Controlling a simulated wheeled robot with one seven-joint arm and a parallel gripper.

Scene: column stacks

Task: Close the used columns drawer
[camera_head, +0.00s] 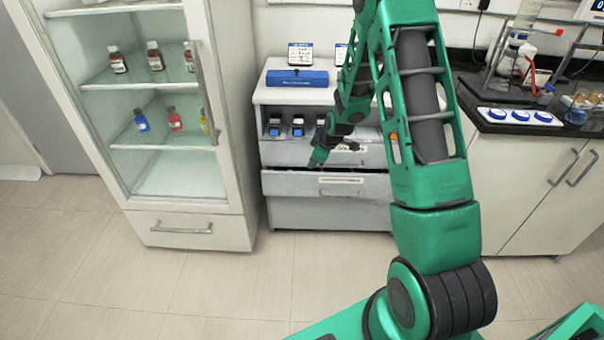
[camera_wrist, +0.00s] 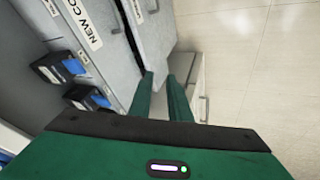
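The used columns drawer (camera_head: 305,186) is the pale grey drawer pulled partly out of the cabinet, with a dark gap along its top. A white label sits on its front; its text is too small to read. The drawer front also shows in the wrist view (camera_wrist: 153,35). My gripper (camera_head: 318,160) is at the drawer's upper front edge, left of the label. In the wrist view the two green fingers (camera_wrist: 162,80) are apart, with their tips close to the drawer front. Whether they touch it cannot be told.
Above is a drawer labelled "NEW CO..." (camera_wrist: 85,28), which looks shut. Column slots with blue-and-black items (camera_head: 297,127) and a blue box (camera_head: 297,78) are higher up. A glass-door fridge (camera_head: 165,120) stands left, a black-topped counter (camera_head: 530,125) right. The floor in front is clear.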

